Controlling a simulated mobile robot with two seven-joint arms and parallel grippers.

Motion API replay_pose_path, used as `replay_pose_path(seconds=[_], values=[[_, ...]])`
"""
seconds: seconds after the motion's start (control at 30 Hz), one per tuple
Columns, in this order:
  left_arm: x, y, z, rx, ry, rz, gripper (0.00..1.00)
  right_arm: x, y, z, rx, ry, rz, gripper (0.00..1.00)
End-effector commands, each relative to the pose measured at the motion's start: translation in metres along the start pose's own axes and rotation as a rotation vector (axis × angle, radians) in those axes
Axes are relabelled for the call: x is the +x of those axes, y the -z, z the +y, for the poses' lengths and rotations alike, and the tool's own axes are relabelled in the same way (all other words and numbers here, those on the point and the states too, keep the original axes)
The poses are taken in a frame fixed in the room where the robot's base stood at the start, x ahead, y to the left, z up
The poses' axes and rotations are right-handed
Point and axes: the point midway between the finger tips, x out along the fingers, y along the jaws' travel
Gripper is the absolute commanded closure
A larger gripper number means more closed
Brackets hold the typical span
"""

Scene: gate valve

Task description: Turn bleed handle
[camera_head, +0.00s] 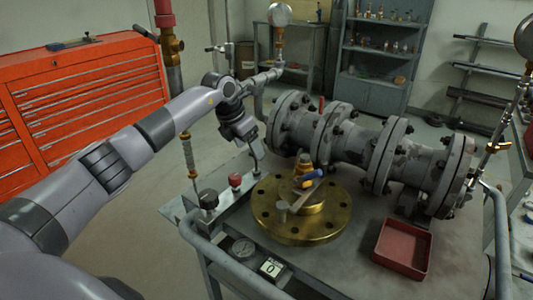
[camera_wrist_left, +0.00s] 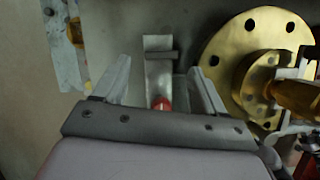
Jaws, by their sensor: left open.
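My left gripper (camera_head: 256,158) hangs pointing down beside the pipe, above the back left of the table. Its two fingers stand apart in the left wrist view (camera_wrist_left: 160,82), with nothing held. A red knob (camera_wrist_left: 160,104) and a grey metal bar (camera_wrist_left: 158,62) show between them; I cannot tell how far below they lie. In the head view a red knob (camera_head: 235,180) stands on the table's left edge. I cannot tell which part is the bleed handle. My right gripper is out of view.
The grey flanged pipe (camera_head: 350,137) runs along the table's back. A red tray (camera_head: 403,247) lies front right. An orange tool cabinet (camera_head: 85,95) stands behind my left arm.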

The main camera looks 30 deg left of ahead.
Motion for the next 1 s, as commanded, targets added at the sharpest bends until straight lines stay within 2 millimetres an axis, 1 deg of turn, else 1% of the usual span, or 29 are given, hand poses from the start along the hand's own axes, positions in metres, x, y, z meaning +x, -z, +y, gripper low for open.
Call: replay_pose_path(seconds=[0.17,0.43,0.6,0.73,1.0], values=[[0.013,0.001,-0.001,-0.002,0.003,0.003,0.29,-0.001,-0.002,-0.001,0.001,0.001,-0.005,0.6],[0.051,0.0,-0.002,-0.002,0.003,0.002,0.29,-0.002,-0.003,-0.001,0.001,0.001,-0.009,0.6],[0.065,0.0,-0.001,-0.001,0.002,0.0,0.29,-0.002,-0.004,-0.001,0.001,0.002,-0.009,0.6],[0.071,0.0,0.0,0.0,0.001,0.001,0.29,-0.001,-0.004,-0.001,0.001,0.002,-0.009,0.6],[0.072,0.0,-0.001,0.001,0.001,0.0,0.29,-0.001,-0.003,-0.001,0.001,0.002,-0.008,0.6]])
